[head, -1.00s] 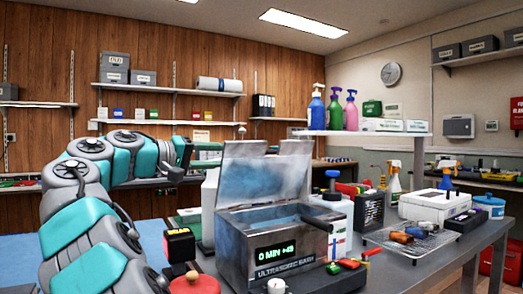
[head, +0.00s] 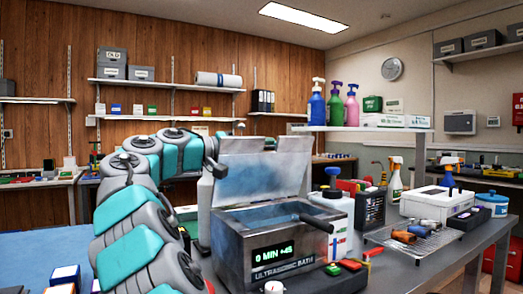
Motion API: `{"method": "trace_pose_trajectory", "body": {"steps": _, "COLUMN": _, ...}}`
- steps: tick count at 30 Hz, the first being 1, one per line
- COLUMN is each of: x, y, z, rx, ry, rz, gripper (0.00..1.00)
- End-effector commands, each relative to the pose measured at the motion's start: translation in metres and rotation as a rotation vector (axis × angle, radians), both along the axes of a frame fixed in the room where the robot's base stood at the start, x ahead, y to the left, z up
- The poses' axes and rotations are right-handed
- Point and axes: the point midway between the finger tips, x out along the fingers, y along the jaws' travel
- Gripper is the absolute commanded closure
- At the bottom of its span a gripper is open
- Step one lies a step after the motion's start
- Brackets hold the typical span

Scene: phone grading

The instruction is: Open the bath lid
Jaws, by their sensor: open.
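The ultrasonic bath (head: 235,255) is a metal box with a green lit display, on the grey bench. Its lid (head: 262,172) stands raised at the back of the tank, tilted slightly back, with its bluish inner face showing. The open tank shows below it. A dark bar (head: 318,222) sticks out over the front right rim. My gripper (head: 214,168) is at the left edge of the lid, dark and small in the picture. It is open, and I see nothing held. Its fingertips are partly hidden, and I cannot tell whether it touches the lid.
A white bottle with a blue cap (head: 332,205) stands close to the bath's right. A wire rack (head: 415,240) with tools and a white box (head: 428,204) are farther right. The blue mat (head: 45,245) at left is mostly clear.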

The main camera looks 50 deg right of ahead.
Motion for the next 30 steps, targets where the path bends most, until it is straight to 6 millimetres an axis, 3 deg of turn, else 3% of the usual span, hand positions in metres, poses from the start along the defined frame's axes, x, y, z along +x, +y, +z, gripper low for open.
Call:
{"method": "trace_pose_trajectory", "body": {"steps": 8, "x": -0.0003, "y": -0.0019, "z": 0.0002, "rx": -0.001, "ry": 0.000, "rz": 0.001, "gripper": 0.58}}
{"method": "trace_pose_trajectory", "body": {"steps": 19, "x": -0.0001, "y": -0.0018, "z": 0.0001, "rx": -0.001, "ry": 0.001, "rz": 0.002, "gripper": 0.99}}
{"method": "trace_pose_trajectory", "body": {"steps": 30, "x": 0.0002, "y": -0.0018, "z": -0.0007, "rx": 0.001, "ry": 0.001, "rz": 0.001, "gripper": 1.00}}
